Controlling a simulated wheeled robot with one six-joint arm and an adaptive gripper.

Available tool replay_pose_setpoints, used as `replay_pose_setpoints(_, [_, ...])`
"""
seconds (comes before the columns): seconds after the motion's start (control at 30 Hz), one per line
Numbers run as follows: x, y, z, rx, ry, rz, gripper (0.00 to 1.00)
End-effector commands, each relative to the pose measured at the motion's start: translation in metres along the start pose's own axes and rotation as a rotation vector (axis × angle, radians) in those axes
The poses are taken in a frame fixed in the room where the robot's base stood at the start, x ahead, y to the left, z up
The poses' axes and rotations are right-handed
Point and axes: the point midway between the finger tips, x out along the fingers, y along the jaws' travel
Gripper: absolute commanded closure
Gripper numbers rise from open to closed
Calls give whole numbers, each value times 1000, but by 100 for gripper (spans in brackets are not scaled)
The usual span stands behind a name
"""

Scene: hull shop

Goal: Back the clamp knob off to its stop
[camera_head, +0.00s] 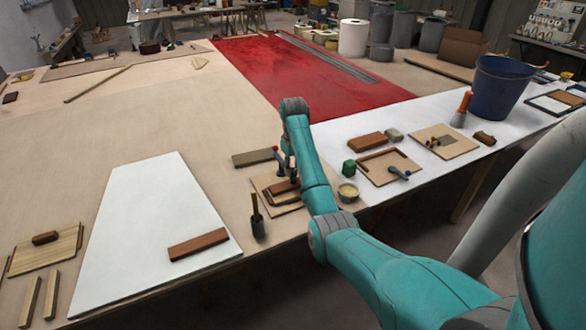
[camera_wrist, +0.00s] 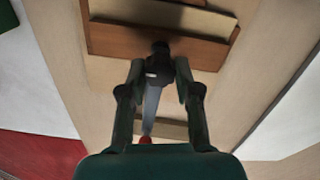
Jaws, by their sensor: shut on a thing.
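The clamp knob (camera_wrist: 158,70) is dark and sits between the two fingers of my gripper (camera_wrist: 160,84) in the wrist view. My gripper is shut on the knob. A grey bar (camera_wrist: 151,106) runs from beside the knob toward the palm, with a red end (camera_wrist: 146,139). Beyond the knob is a brown wooden block (camera_wrist: 110,40). In the head view my gripper (camera_head: 291,172) is over a small board (camera_head: 264,182) near the table's front edge; the red end (camera_head: 275,149) shows beside it. The fingers' exact contact with the knob is partly hidden.
A white sheet (camera_head: 150,225) with a wooden block lies left. A blue bucket (camera_head: 500,88) stands at right.

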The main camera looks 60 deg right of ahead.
Motion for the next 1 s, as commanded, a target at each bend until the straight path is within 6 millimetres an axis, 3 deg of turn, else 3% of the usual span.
replay_pose_setpoints(0.2, [1, -1, 0, -1, -1, -1, 100])
replay_pose_setpoints(0.23, [1, -1, 0, -1, -1, -1, 60])
replay_pose_setpoints(0.3, [1, -1, 0, -1, -1, -1, 43])
replay_pose_setpoints(1.0, [0, 0, 0, 72, 0, 0, 42])
